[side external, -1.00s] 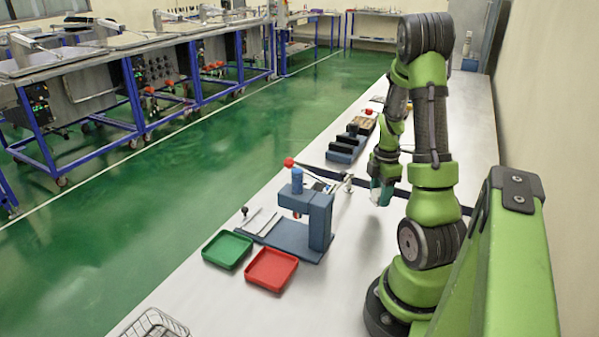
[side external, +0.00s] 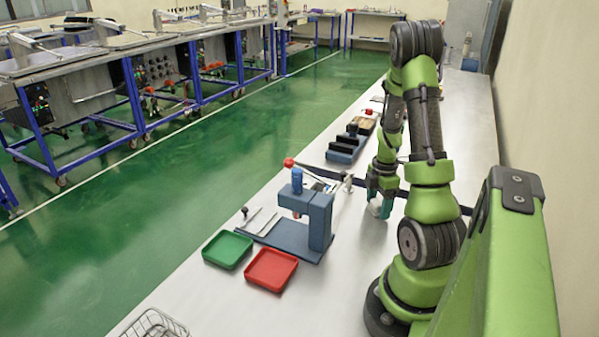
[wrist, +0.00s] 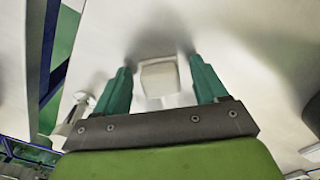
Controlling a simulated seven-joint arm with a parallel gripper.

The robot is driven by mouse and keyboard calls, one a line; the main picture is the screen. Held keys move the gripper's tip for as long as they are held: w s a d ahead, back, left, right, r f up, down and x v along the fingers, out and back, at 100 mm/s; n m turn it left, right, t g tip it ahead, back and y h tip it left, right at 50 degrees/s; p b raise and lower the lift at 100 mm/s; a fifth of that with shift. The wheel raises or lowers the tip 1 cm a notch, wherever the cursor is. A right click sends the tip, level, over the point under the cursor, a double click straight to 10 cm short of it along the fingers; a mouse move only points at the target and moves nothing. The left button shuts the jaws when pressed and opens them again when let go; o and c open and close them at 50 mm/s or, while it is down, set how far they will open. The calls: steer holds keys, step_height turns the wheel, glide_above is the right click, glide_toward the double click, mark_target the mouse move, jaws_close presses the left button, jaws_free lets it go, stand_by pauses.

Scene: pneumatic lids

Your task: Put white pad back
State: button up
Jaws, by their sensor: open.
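The white pad (wrist: 160,79) lies on the pale bench top and shows in the wrist view between and just beyond my fingertips. My gripper (wrist: 158,80) is open, with one teal finger on each side of the pad and a visible gap to each. In the side view my gripper (side external: 380,207) points down low over the bench, right of the blue press. A small white shape, likely the pad (side external: 375,209), shows at its fingertips, partly hidden by the fingers. I cannot tell whether the fingers touch the bench.
The blue press (side external: 318,222) with a red-knobbed lever stands left of my gripper. A green tray (side external: 228,250) and a red tray (side external: 271,270) sit in front of it. A dark stepped rack (side external: 346,146) stands farther back. Bare bench (side external: 365,270) lies toward the front.

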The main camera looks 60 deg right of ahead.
mark_target(379, 201)
step_height(379, 201, up, 12)
steer(key=w+a+r+m+t, duration=0.2)
steer(key=w+a+r+m, duration=0.15)
steer(key=w+a, duration=0.4)
steer(key=w+a+r+m+t, duration=0.25)
steer(key=w+a+r, duration=0.2)
steer(key=a, duration=0.55)
steer(key=s+a+r+m+t+y, duration=0.1)
steer(key=a+r+m, duration=0.1)
steer(key=a, duration=0.6)
steer(key=s+a+r+m+t+y, duration=0.1)
steer(key=s+a+r+m, duration=0.1)
steer(key=a+m, duration=0.3)
steer(key=a, duration=0.3)
steer(key=shift+t, duration=0.35)
steer(key=shift+o, duration=0.4)
